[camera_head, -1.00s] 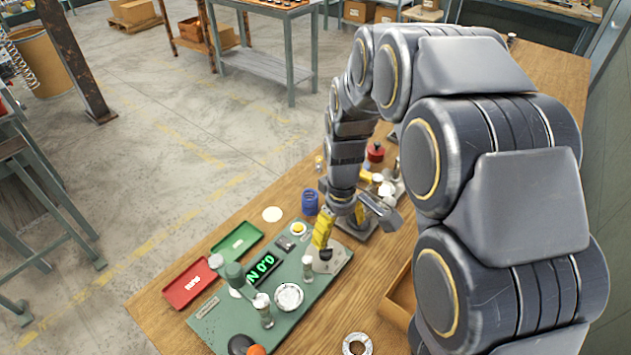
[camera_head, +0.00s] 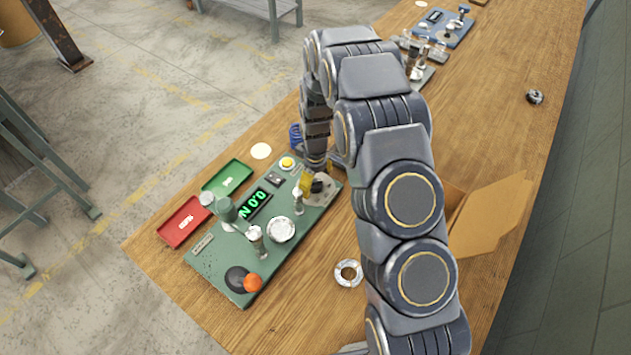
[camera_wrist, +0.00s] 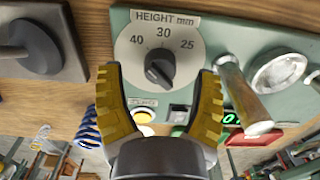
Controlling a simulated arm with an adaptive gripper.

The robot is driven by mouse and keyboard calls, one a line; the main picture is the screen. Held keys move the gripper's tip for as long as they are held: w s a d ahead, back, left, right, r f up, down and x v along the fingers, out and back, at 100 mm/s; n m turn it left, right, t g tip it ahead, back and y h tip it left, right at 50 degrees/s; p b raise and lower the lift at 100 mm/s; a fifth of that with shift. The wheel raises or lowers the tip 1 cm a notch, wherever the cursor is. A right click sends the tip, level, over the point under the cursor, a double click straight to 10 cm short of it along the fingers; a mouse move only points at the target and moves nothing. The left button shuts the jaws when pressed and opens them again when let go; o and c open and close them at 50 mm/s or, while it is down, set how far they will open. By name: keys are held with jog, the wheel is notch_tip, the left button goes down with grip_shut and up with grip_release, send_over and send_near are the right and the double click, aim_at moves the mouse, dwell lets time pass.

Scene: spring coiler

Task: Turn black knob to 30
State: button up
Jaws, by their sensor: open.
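In the head view my gripper (camera_head: 308,181) is at the far right end of the green panel (camera_head: 262,270), beside the black knob (camera_head: 317,186), which is partly hidden.
A metal post (camera_wrist: 243,92) stands close right of the fingers in the wrist view. The panel also carries a green display (camera_head: 256,203) and an orange-topped lever (camera_head: 252,282). Red (camera_head: 183,222) and green (camera_head: 227,178) trays lie behind it. A metal ring (camera_head: 348,272) lies in front.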

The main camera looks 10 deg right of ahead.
jog(key=shift+f, duration=0.65)
grip_shut()
jog(key=shift+m, duration=0.3)
jog(key=m, duration=0.4)
jog(key=shift+m, duration=2.1)
grip_release()
